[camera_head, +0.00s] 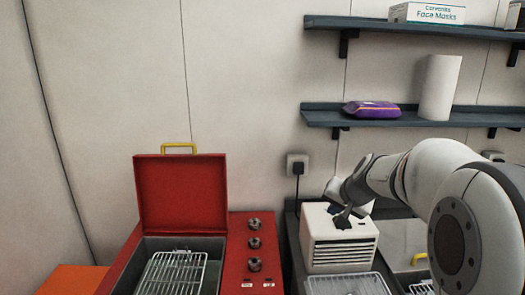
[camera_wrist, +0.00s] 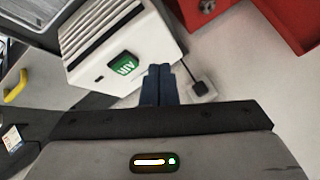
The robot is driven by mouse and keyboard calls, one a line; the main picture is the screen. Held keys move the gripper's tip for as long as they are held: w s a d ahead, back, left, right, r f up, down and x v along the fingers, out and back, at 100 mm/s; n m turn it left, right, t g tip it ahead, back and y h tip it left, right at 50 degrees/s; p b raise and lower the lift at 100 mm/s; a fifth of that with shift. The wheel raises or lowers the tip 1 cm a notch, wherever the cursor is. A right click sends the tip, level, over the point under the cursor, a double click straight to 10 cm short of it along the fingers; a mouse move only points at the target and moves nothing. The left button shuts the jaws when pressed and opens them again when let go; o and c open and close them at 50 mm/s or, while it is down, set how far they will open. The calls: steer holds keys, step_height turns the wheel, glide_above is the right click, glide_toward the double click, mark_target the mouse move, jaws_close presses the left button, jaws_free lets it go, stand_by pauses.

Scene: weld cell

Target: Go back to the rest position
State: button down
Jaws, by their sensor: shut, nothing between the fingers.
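My arm reaches in from the right in the head view. My gripper (camera_head: 342,218) is shut and empty, at the top of a white vented box (camera_head: 318,244). I cannot tell whether it touches the box. In the wrist view the two dark fingers of my gripper (camera_wrist: 159,72) lie together.
A red cabinet (camera_head: 180,195) with a raised lid, a wire rack (camera_head: 175,272) and knobs stands left. Two wall shelves (camera_head: 375,119) hold a purple pack (camera_head: 371,108), a white roll (camera_head: 440,88) and a mask box (camera_head: 428,13). A socket with plug (camera_head: 298,165) is behind.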

steer(key=s+a+f+n+g+h, duration=0.1)
steer(key=s+a+f+n+g, duration=0.1)
steer(key=s, duration=1.2)
steer(key=s+a+f+n+g, duration=0.2)
steer(key=s+a+f+n, duration=0.1)
steer(key=s, duration=1.1)
steer(key=shift+a+h, duration=0.4)
steer(key=shift+a, duration=0.05)
